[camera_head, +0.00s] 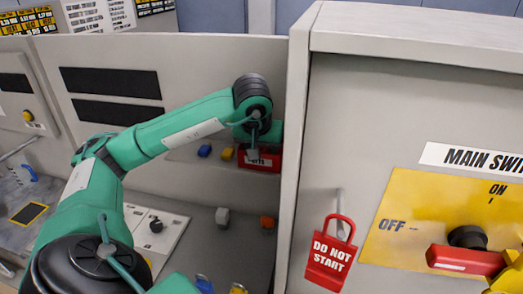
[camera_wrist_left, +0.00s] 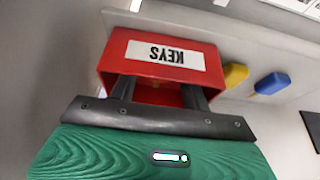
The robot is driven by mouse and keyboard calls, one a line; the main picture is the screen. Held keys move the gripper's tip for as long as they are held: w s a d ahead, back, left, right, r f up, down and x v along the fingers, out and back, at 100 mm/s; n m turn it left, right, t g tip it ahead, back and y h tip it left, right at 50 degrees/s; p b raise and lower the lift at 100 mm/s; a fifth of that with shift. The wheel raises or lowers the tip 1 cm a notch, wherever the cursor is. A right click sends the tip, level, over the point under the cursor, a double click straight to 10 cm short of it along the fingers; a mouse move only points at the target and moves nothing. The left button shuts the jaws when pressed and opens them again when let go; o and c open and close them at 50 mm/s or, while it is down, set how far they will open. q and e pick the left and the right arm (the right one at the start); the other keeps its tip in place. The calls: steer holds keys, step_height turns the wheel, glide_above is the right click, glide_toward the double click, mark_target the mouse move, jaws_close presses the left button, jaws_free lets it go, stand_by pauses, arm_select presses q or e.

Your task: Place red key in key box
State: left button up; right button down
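The red key box (camera_head: 264,161), lettered KEYS, is on the back panel in the head view, partly covered by my left arm's end. In the left wrist view the key box (camera_wrist_left: 135,50) appears upside down, open toward me. My left gripper (camera_wrist_left: 158,92) has its two dark fingers spread apart, with their tips at or inside the box opening. A small yellowish spot shows between the fingers inside the box; I cannot tell what it is. I cannot make out a red key.
A blue knob (camera_head: 204,151) and a yellow knob (camera_head: 227,154) sit left of the box. A tall cabinet side (camera_head: 295,150) stands close on its right. A red DO NOT START padlock (camera_head: 330,255) hangs from a peg near the red main switch handle (camera_head: 466,260).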

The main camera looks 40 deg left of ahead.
arm_select(q)
steer(key=shift+r, duration=0.35)
steer(key=b+v, duration=0.1)
steer(key=v, duration=0.4)
steer(key=shift+s+d, duration=0.1)
steer(key=p+v, duration=0.2)
steer(key=v, duration=0.4)
steer(key=shift+s+r, duration=0.15)
steer(key=shift+r, duration=0.1)
